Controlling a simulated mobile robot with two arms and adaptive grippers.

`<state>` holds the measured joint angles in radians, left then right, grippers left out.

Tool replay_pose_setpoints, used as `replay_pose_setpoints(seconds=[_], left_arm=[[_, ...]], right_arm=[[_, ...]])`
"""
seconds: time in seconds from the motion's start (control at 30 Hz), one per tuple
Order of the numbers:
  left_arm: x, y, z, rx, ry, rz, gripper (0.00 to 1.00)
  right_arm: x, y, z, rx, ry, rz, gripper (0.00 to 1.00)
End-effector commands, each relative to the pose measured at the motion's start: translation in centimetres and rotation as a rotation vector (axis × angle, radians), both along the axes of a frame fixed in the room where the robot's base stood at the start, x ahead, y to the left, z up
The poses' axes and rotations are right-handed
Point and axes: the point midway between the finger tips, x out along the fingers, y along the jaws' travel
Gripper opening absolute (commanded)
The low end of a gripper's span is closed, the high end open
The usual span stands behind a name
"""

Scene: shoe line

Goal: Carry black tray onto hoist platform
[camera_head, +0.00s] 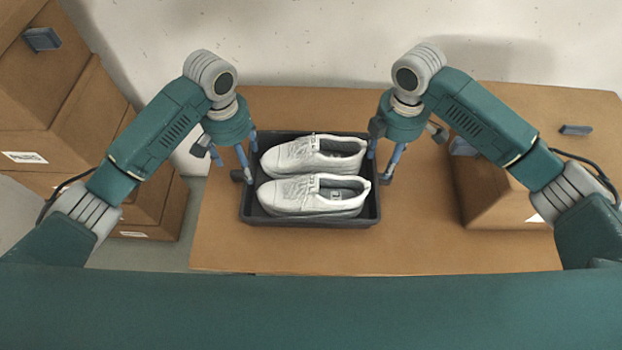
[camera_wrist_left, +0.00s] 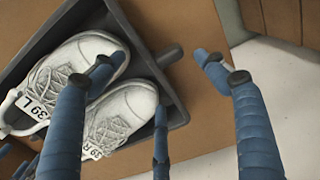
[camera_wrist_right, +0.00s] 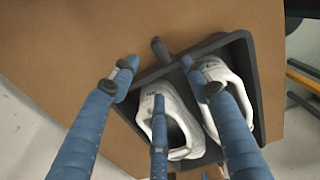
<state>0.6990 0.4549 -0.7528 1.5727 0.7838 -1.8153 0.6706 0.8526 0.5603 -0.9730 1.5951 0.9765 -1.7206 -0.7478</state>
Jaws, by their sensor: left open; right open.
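The black tray (camera_head: 310,222) lies on a brown table and holds two white shoes (camera_head: 312,195) side by side. My left gripper (camera_head: 244,162) is open at the tray's left end, its fingers pointing down. In the left wrist view, a stub handle (camera_wrist_left: 170,54) on the tray's end lies between the spread fingers. My right gripper (camera_head: 382,163) is open at the tray's right end. In the right wrist view, another stub handle (camera_wrist_right: 160,50) shows between its fingers. Whether any finger touches the tray I cannot tell. I cannot make out a hoist platform for certain.
A cardboard box (camera_head: 485,192) stands on the table right of the tray, partly behind my right arm. A small dark object (camera_head: 576,130) lies farther right. Large cardboard boxes (camera_head: 80,130) are stacked at the left. The table (camera_head: 400,245) in front of the tray is clear.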

Motion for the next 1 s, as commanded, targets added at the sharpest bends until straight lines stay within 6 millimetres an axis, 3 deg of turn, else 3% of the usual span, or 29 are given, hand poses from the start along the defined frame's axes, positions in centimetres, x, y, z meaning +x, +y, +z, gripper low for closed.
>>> replay_pose_setpoints(seconds=[0.2,0.4,0.83,1.0], left_arm=[[-0.1,0.0,-4.0,0.001,0.002,0.0,0.74],[0.0,0.0,-6.4,-0.001,0.001,0.001,0.74],[0.0,0.0,-7.1,-0.001,-0.001,-0.001,0.74],[0.0,0.0,-7.1,0.0,-0.001,-0.001,0.4]], right_arm=[[-0.1,0.0,-4.0,0.0,0.003,0.0,0.47],[0.0,0.0,-6.4,0.0,0.001,0.0,0.47],[0.0,0.0,-7.1,0.001,-0.001,0.001,0.47],[0.0,0.0,-7.1,0.0,-0.001,0.0,0.13]])
